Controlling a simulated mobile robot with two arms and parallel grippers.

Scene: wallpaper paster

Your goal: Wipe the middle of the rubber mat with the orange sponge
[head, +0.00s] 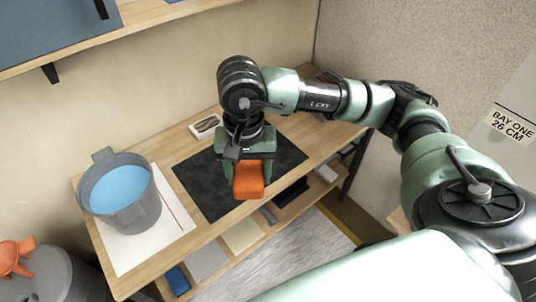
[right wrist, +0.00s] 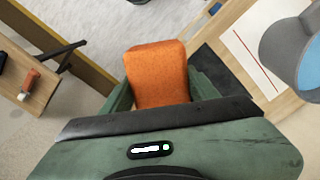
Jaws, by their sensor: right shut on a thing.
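The orange sponge (head: 249,181) is in my right gripper (head: 250,176), which is shut on it. It also shows in the right wrist view (right wrist: 158,72) between the green fingers. The black rubber mat (head: 205,187) lies on the wooden table, and my right arm and the sponge hide part of it. The sponge appears over the front part of the mat. I cannot tell whether it touches the mat. My left gripper is not in view.
A grey bucket (head: 137,213) of blue liquid stands on a white sheet (head: 125,255) left of the mat. A small box (head: 205,126) lies behind the mat. A shelf below the table (head: 245,236) holds several items. A wall is at the right.

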